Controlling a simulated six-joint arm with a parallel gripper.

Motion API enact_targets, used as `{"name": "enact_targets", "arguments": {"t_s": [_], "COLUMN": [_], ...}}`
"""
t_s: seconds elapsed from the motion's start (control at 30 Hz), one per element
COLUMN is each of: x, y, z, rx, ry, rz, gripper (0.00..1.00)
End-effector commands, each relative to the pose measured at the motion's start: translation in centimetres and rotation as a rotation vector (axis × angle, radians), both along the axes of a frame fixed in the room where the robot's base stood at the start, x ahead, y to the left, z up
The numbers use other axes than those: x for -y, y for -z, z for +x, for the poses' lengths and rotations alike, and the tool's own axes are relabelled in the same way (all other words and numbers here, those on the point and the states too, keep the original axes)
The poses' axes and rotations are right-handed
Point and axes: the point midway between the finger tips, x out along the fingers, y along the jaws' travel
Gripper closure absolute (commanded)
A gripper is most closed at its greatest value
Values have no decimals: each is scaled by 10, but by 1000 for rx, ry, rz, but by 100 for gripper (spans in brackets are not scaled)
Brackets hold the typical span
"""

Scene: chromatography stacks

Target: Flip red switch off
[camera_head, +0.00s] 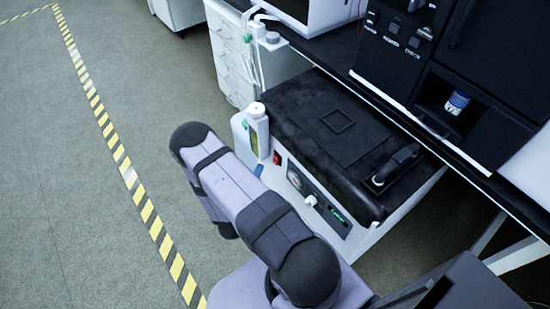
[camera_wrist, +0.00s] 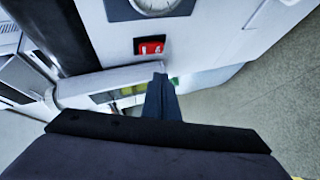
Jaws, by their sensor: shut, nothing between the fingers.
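The red switch (camera_head: 277,158) is on the front panel of a white machine with a black lid, near the panel's left end in the head view. In the wrist view the red switch (camera_wrist: 151,47) sits in a dark frame on the white panel, just beyond my fingertips. My gripper (camera_wrist: 160,80) is shut and empty, its tips pointing toward the panel a little below the switch in the picture. I cannot tell whether the tips touch anything.
A round gauge (camera_head: 295,177) is beside the switch. A white bottle (camera_head: 258,130) stands at the machine's left corner, close to the switch. The black lid (camera_head: 320,135) has a handle at its right. Open floor (camera_head: 70,200) lies to the left, with striped tape.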

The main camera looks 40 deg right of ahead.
Motion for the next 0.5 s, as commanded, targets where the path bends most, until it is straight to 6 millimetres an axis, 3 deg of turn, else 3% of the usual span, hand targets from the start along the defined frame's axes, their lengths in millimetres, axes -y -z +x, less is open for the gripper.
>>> {"name": "enact_targets", "arguments": {"t_s": [0.2,0.5], "x": [-15,-18], "y": [2,2], "z": [0,0], "rx": [0,0], "ry": [-2,0], "rz": [-1,0], "gripper": [100,100]}}
